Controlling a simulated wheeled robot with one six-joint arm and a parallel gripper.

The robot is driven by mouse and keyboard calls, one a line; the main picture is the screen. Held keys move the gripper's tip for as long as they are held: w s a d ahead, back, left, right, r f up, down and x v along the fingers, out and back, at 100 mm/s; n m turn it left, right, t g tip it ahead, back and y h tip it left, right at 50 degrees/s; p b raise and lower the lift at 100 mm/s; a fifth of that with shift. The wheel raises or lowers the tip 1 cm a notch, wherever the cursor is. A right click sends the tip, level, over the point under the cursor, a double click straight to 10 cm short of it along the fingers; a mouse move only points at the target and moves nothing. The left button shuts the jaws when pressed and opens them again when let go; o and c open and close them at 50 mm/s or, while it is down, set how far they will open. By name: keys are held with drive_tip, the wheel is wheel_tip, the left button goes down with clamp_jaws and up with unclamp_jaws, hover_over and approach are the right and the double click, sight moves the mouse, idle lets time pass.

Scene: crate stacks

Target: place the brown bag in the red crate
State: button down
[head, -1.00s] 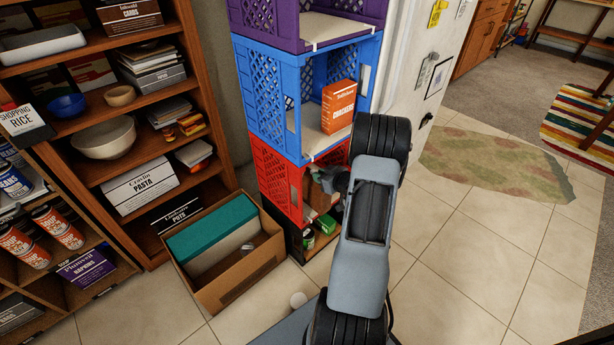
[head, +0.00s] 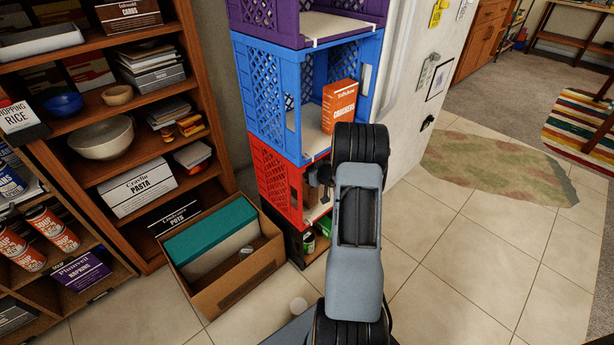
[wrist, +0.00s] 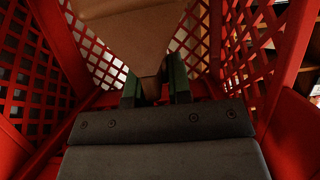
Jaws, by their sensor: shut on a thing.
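The red crate (head: 272,182) is in the stack, below the blue crate and above a dark one. In the wrist view its red lattice walls (wrist: 262,62) stand on both sides and at the back. My gripper (wrist: 156,90) is inside the crate, shut on the brown bag (wrist: 130,32). The bag is pinched at its lower, narrowing part and reaches beyond the top of the wrist view. I cannot tell whether it touches the crate floor. In the head view my arm hides most of the crate's opening, the gripper and the bag.
The blue crate (head: 262,92) above holds an orange crackers box (head: 341,106). A purple crate (head: 262,20) tops the stack. Green-lidded cans (head: 309,243) sit in the bottom crate. A cardboard box (head: 236,290) stands on the floor at left, beside a wooden shelf (head: 150,232). Tiles at right are clear.

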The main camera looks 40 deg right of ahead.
drive_tip(key=shift+f+b, duration=0.4)
drive_tip(key=shift+f, duration=0.65)
drive_tip(key=c, duration=1.1)
unclamp_jaws()
drive_tip(key=shift+f, duration=0.1)
drive_tip(key=shift+o, duration=0.2)
drive_tip(key=shift+s+d+r, duration=0.1)
drive_tip(key=shift+s+r, duration=0.05)
drive_tip(key=shift+r, duration=0.15)
drive_tip(key=p+v, duration=0.3)
drive_tip(key=v, duration=0.8)
drive_tip(key=shift+s+p, duration=0.35)
